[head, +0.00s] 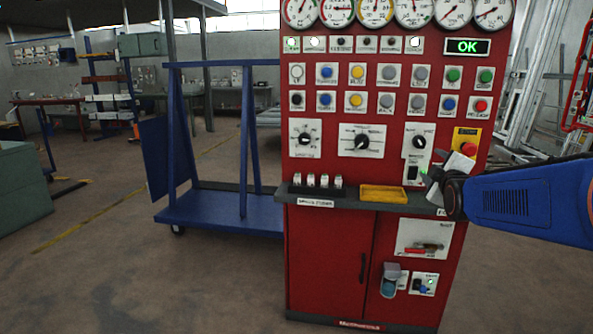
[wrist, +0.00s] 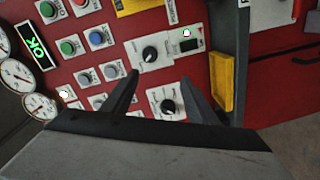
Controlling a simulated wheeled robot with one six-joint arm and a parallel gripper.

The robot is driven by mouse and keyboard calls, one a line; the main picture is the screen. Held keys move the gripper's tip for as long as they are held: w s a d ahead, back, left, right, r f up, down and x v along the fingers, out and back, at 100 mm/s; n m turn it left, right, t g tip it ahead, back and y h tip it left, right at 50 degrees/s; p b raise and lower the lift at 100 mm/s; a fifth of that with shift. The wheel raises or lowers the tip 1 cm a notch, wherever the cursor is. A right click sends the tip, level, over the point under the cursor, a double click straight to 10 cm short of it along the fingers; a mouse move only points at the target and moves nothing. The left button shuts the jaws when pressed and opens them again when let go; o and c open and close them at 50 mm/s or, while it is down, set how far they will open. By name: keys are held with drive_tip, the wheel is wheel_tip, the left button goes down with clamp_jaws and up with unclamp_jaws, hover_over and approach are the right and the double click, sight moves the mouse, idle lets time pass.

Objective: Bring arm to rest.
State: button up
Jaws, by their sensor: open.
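My gripper (head: 432,182) is at the right side of the red control cabinet (head: 330,245), in front of its panel near the shelf ledge. My blue arm reaches in from the right edge of the head view. In the wrist view my gripper (wrist: 163,90) has its two dark fingers spread apart, with nothing between them. Behind the fingers are a black rotary knob (wrist: 168,106) and another knob (wrist: 149,54). I cannot tell exactly how far the fingertips are from the panel.
A yellow tray (head: 383,194) and several small fuses (head: 324,181) sit on the cabinet's ledge. A red emergency button (head: 468,149) is close to my gripper. A green OK display (head: 467,46) is lit. A blue cart (head: 222,213) stands at left; the floor in front is clear.

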drive_tip(key=s+a+f+m+g+y, duration=0.1)
drive_tip(key=s+a+f+m+g, duration=0.2)
drive_tip(key=s+f, duration=0.4)
drive_tip(key=s+a+f+m+g+y, duration=0.2)
drive_tip(key=s+a+f+m+g, duration=0.2)
drive_tip(key=s, duration=1.2)
drive_tip(key=s+a+f+m+g+y, duration=0.1)
drive_tip(key=s+a+f+m+g, duration=0.2)
drive_tip(key=s+a+f, duration=0.6)
drive_tip(key=s+f+g, duration=0.1)
drive_tip(key=s, duration=0.1)
drive_tip(key=shift+s+a+f+g, duration=0.25)
drive_tip(key=shift+s+f+g, duration=0.1)
drive_tip(key=shift+f+g, duration=0.05)
